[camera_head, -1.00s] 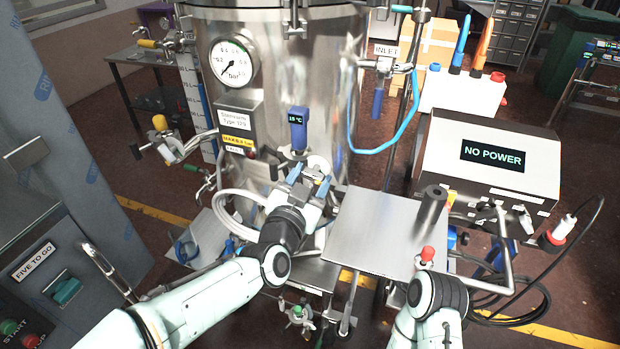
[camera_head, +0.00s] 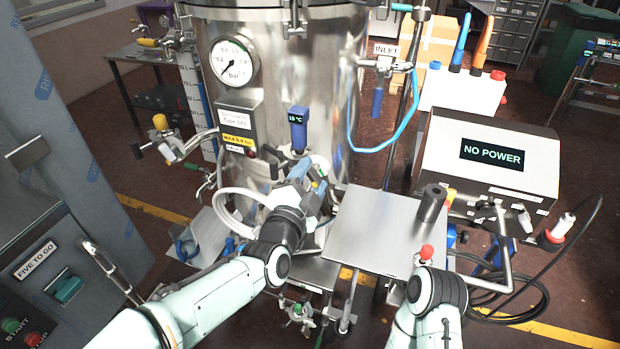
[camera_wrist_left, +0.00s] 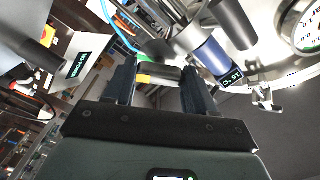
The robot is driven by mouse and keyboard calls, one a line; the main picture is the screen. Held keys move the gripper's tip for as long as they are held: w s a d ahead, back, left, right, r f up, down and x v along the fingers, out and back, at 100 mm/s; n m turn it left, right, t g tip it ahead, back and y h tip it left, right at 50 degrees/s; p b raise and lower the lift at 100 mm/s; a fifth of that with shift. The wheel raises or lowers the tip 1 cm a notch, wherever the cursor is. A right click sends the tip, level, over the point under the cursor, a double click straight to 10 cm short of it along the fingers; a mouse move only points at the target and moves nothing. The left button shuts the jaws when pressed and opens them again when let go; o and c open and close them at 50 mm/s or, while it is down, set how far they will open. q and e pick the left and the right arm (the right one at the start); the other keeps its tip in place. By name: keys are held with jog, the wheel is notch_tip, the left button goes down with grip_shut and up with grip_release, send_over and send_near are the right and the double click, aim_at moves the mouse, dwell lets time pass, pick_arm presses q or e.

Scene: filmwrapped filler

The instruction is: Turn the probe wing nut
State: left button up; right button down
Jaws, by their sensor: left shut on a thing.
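The blue probe (camera_head: 298,128) with a small display reading 15 °C sticks out from the front of the steel tank. It also shows in the left wrist view (camera_wrist_left: 210,58). My left gripper (camera_head: 311,180) is just below the probe, in front of the tank. In the wrist view its two fingers (camera_wrist_left: 163,84) are shut on a small metal and yellow piece, which appears to be the probe wing nut (camera_wrist_left: 160,76). In the head view the gripper largely hides this piece. My right arm shows at the lower right, but its gripper is not visible.
A bare steel shelf (camera_head: 375,232) with a dark upright cylinder (camera_head: 432,203) is close to the right of my left gripper. A pale hose (camera_head: 226,205) loops on its left. The pressure gauge (camera_head: 234,62) is above; the NO POWER box (camera_head: 490,165) stands right.

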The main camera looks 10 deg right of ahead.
dwell(0.4)
pick_arm(q)
jog(key=o, duration=1)
jog(key=shift+o, duration=0.2)
jog(key=b+v, duration=0.1)
jog(key=v, duration=1.2)
jog(key=shift+a+b, duration=0.2)
jog(key=shift+b, duration=0.1)
jog(key=shift+s+f, duration=0.1)
